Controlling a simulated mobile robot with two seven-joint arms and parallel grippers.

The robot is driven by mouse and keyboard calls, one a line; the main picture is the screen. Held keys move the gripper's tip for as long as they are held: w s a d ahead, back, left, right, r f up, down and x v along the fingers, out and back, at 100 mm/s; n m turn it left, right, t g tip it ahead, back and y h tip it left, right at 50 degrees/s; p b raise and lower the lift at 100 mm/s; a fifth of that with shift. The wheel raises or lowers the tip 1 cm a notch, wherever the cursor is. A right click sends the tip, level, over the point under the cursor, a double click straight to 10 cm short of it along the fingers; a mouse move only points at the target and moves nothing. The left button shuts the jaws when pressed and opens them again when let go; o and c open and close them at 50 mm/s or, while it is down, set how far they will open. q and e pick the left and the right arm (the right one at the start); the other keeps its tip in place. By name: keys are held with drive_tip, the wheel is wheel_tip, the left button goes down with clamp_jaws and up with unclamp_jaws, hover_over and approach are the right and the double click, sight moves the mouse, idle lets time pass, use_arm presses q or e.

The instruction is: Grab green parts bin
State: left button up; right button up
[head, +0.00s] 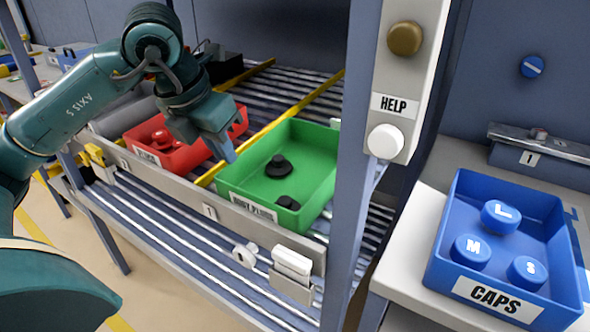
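The green parts bin (311,155) sits on the roller rack, right of a yellow divider rail. It holds a black knobbed plug (279,166) and a smaller black part (288,202). Its white front label (254,208) is hard to read. My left gripper (223,148) hangs above the gap between the red bin (170,145) and the green bin, near the green bin's left rim. It points down, with blue fingertips, and holds nothing that I can see. Whether its fingers are apart is unclear. My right gripper is not in view.
A blue CAPS bin (556,262) is on the right-hand table. A grey front rail (180,198) with a white-fronted box (292,262) runs before the bins.

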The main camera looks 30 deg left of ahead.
sight(257, 142)
use_arm(q)
drive_tip(key=w, duration=0.7)
drive_tip(key=shift+d+p, duration=0.3)
drive_tip(key=shift+p, duration=0.1)
drive_tip(key=shift+b+x, duration=0.3)
drive_tip(key=shift+x, duration=2.3)
drive_tip(key=shift+c, duration=0.3)
clamp_jaws()
drive_tip(key=shift+r, duration=0.2)
